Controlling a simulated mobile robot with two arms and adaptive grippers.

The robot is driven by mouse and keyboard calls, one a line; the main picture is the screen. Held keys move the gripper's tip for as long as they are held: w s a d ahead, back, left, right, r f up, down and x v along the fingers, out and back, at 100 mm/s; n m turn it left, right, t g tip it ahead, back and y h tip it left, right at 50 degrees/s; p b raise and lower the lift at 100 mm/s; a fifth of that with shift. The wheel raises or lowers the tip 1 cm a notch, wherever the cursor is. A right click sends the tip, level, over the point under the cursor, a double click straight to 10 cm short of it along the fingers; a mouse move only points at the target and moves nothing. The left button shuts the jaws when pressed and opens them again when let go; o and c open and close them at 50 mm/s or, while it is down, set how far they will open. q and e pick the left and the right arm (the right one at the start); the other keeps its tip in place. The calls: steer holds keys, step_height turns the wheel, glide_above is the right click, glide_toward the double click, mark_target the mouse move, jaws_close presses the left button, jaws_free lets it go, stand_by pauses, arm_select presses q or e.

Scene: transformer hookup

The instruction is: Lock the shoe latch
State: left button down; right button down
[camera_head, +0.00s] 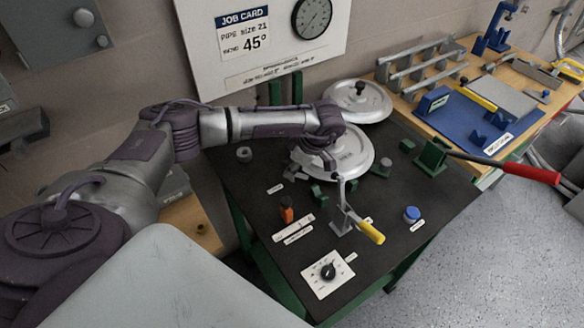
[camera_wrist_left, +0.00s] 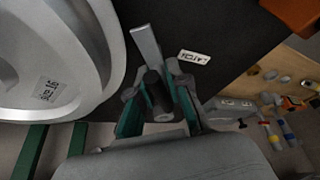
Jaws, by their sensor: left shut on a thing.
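The latch (camera_wrist_left: 146,45) shows in the left wrist view as a flat grey metal lever with a dark round knob (camera_wrist_left: 155,88). A small white label (camera_wrist_left: 194,57) beside it reads as a latch label. My left gripper (camera_wrist_left: 154,84) has its fingers on both sides of the knob and is shut on it. In the head view my left arm reaches from the left over the bench to the near white disc (camera_head: 345,155), and the wrist largely hides the latch. The catch and lower parts are hidden. My right gripper is in neither view.
A red-handled lever (camera_head: 530,173) sticks out right. A second white disc (camera_head: 365,103) lies behind.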

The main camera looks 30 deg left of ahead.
arm_select(q)
steer(key=shift+s+f, duration=0.1)
steer(key=shift+s, duration=0.05)
stand_by(0.4)
steer(key=c, duration=1.1)
jaws_free()
steer(key=v, duration=1.2)
steer(key=shift+d, duration=0.1)
steer(key=shift+c, duration=0.4)
